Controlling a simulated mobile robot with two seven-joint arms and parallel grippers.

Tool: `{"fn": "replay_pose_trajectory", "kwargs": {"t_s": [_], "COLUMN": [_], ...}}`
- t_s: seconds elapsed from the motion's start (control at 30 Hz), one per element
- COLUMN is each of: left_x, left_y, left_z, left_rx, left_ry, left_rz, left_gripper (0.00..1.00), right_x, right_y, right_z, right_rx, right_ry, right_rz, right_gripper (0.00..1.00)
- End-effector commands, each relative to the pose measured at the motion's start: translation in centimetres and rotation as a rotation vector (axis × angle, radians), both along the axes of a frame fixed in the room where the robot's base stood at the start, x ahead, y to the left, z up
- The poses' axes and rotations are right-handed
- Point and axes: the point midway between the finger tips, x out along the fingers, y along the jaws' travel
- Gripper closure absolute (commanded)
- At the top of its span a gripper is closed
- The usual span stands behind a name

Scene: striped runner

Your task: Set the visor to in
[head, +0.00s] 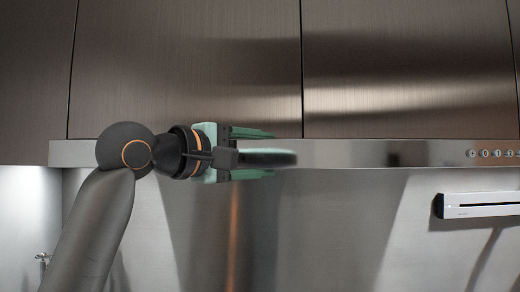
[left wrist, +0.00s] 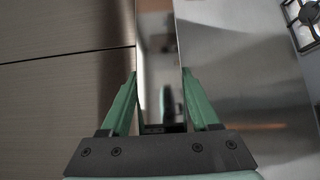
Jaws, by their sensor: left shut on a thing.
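The visor (head: 385,153) is a long, shiny steel strip below the dark cabinets in the head view. In the left wrist view the visor (left wrist: 157,35) runs up from between the fingers. My left gripper (head: 268,153) has green fingers above and below the strip, left of its middle. In the left wrist view the gripper (left wrist: 160,76) has one finger on each side of the strip and is shut on it. The contact at the fingertips is hard to make out. My right gripper is not in view.
Dark cabinet doors (head: 400,70) stand directly above the visor. Round control buttons (head: 497,153) sit at its right end. A pale bar-shaped device (head: 480,205) is on the wall at the right. A hob grate (left wrist: 304,20) shows at the wrist view's top right.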

Motion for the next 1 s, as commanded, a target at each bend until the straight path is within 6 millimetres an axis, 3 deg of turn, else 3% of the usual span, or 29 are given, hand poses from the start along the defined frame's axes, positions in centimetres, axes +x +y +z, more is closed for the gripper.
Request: {"fn": "replay_pose_trajectory", "kwargs": {"t_s": [0.2,0.23,0.47,0.77,1.0], "left_x": [0.2,0.2,0.1,-0.1,-2.4], "left_y": [0.3,0.3,0.2,0.2,2.5], "left_z": [0.2,0.2,0.2,0.1,-0.1], "left_rx": [-0.003,-0.004,-0.002,-0.001,-0.004], "left_ry": [-0.006,-0.006,-0.005,-0.004,-0.009], "left_rz": [0.009,0.009,0.005,0.003,0.004], "left_gripper": [1.00,0.35,0.10,0.07,0.07], "right_x": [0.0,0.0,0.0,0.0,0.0], "right_y": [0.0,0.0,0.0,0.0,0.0], "right_z": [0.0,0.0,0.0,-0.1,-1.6], "right_rx": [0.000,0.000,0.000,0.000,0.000], "right_ry": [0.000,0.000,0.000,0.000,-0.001], "right_rz": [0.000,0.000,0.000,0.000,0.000], "right_gripper": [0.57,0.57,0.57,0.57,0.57]}}
